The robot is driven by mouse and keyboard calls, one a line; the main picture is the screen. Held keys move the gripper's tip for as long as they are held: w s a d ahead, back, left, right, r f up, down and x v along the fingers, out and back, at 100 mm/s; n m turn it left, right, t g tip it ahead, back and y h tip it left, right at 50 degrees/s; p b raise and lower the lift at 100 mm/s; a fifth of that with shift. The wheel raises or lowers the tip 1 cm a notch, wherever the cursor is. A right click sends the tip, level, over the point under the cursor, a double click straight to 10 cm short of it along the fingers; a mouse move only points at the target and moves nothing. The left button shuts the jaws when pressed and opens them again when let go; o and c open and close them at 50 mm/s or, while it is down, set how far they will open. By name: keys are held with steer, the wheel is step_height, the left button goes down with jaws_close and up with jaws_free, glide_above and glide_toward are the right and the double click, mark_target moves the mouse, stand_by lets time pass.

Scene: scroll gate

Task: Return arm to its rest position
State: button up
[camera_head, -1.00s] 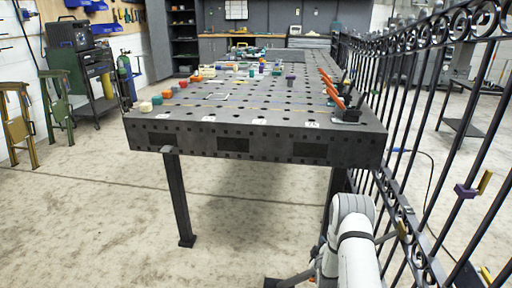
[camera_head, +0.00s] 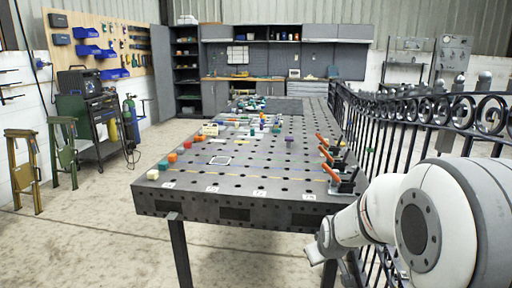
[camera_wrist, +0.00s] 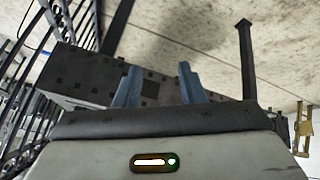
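My arm shows large at the right of the head view, bent in front of the scroll gate. My gripper's end is partly seen at the lower middle of the head view, near the front right corner of the welding table (camera_head: 235,214). In the wrist view my gripper (camera_wrist: 158,85) shows two blue-grey fingers standing apart with nothing between them. The scroll gate (camera_head: 420,112) runs along the right side of the table, and its bars also show at the left of the wrist view (camera_wrist: 22,120).
The perforated table holds several orange-handled clamps (camera_head: 330,160) at its right edge and small coloured blocks (camera_head: 172,158) at its left. Floor (camera_head: 90,235) left of the table is clear.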

steer(key=s+a+r+m+g+p, duration=0.1)
steer(key=s+r, duration=0.3)
steer(key=s, duration=0.4)
steer(key=s+a+r+m+g+p, duration=0.1)
steer(key=s+r+p, duration=0.2)
steer(key=s+r, duration=0.2)
steer(key=s+a+r+m+g+p, duration=0.1)
steer(key=s+r, duration=0.4)
steer(key=s, duration=0.6)
steer(key=shift+r+m+g+p, duration=0.15)
steer(key=shift+m+g+p, duration=0.3)
steer(key=shift+p, duration=0.55)
